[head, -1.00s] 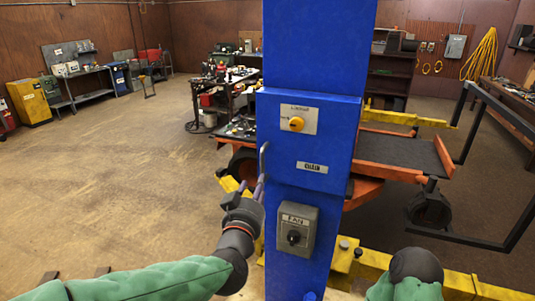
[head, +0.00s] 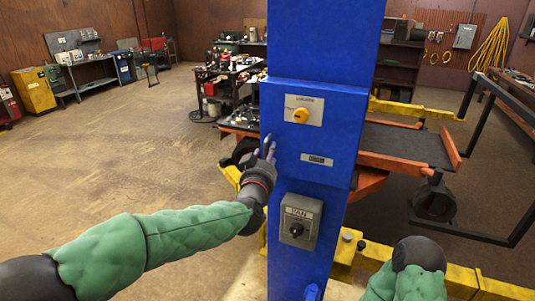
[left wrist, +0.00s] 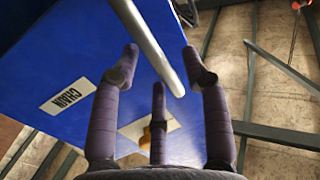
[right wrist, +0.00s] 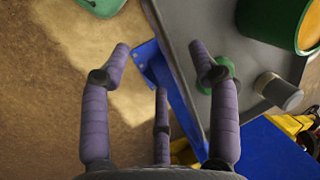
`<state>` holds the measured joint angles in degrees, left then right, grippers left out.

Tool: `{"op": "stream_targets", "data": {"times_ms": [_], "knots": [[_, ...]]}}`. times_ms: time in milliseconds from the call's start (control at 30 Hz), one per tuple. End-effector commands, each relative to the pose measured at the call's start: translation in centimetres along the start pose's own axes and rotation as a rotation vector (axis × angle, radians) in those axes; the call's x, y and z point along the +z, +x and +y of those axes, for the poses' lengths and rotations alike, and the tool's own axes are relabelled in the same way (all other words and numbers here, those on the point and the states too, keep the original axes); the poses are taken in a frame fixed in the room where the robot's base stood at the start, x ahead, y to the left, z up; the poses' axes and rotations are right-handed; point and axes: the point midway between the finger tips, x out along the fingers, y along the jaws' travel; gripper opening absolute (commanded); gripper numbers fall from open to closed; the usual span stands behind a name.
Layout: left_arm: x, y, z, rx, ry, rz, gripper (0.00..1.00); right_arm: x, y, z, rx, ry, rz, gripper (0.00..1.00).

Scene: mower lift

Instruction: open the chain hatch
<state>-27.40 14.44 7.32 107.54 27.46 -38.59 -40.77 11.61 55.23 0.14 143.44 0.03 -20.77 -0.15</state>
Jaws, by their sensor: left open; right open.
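The chain hatch (head: 340,135) is a blue panel on the blue post, and it looks closed. It carries a yellow-orange knob (head: 300,115) on a pale plate and a small label. In the left wrist view the label (left wrist: 68,95) reads CHAIN. A silver bar handle (left wrist: 150,45) runs along the hatch's edge there. My left gripper (head: 269,146) is open at the hatch's left edge. In the left wrist view its fingers (left wrist: 162,62) stand on both sides of the bar, not closed on it. My right gripper (right wrist: 158,62) is open and empty, away from the hatch.
A grey switch box (head: 298,222) sits on the post below the hatch. An orange and black lift platform (head: 405,145) and yellow beams (head: 410,108) lie behind and to the right. The floor (head: 120,150) to the left is clear.

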Motion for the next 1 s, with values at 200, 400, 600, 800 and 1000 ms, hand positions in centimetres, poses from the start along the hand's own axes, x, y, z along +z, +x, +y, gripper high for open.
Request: {"op": "stream_targets", "data": {"times_ms": [200, 400, 600, 800, 1000], "knots": [[0.08, 1.14, -0.04, -0.001, 0.001, -0.001, 0.46, -0.01, -0.13, -0.05, 0.0, 0.0, 0.0, 0.61], [0.06, 1.2, -0.04, -0.001, 0.0, 0.0, 0.46, -0.01, -0.12, -0.04, 0.0, 0.0, 0.0, 0.61], [0.06, 1.18, -0.03, -0.001, 0.0, 0.0, 0.09, -0.01, -0.12, -0.04, 0.0, 0.0, 0.0, 0.61], [0.06, 1.18, -0.03, -0.001, 0.0, -0.001, 0.0, -0.01, -0.12, -0.04, 0.0, 0.0, 0.0, 0.61], [0.05, 1.2, 0.5, 0.0, 0.0, -0.002, 0.0, 0.0, -0.31, -0.11, 0.0, 0.0, 0.0, 0.61]]}}
